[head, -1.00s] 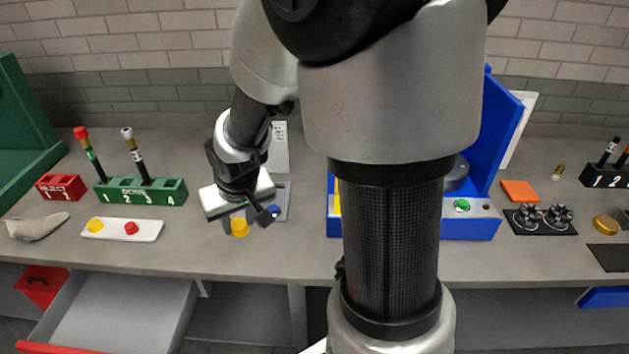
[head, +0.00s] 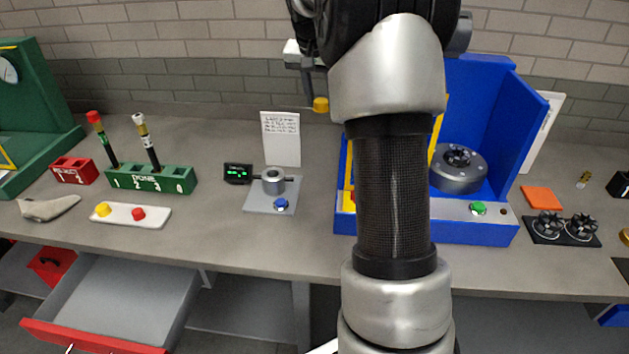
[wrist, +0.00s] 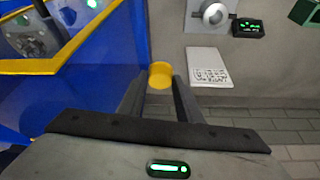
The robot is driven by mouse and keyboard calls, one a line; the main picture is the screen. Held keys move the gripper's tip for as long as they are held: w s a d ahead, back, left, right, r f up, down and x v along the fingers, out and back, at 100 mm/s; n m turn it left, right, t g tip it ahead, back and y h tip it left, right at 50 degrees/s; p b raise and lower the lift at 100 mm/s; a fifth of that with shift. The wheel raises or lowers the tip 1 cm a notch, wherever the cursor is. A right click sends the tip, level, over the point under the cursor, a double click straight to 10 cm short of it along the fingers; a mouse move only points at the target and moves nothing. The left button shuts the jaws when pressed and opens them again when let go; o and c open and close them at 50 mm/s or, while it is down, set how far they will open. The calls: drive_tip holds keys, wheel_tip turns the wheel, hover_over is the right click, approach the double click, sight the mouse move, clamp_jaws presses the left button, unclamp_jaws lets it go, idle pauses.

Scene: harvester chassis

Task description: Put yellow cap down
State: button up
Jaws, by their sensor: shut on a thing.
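A yellow cap (head: 320,104) is in my raised gripper (head: 314,93), in front of the back wall in the head view. In the wrist view the cap (wrist: 161,76) sits between the two fingertips (wrist: 161,84), which are shut on it. Another yellow cap (head: 102,209) and a red cap (head: 138,214) rest on a white tray (head: 120,217) at the left of the bench. My arm covers part of the gripper body in the head view.
A grey plate (head: 258,206) with a round metal fixture and blue button stands mid-bench, beside a small display (head: 238,173). An instruction card (head: 282,138) is behind it. The blue machine (head: 500,100) stands right. Bare bench lies left of the plate.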

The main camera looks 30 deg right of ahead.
wheel_tip(320, 180, down, 28)
drive_tip(key=shift+r, duration=0.15)
idle(0.3)
drive_tip(key=shift+b, duration=0.3)
drive_tip(key=o, duration=1)
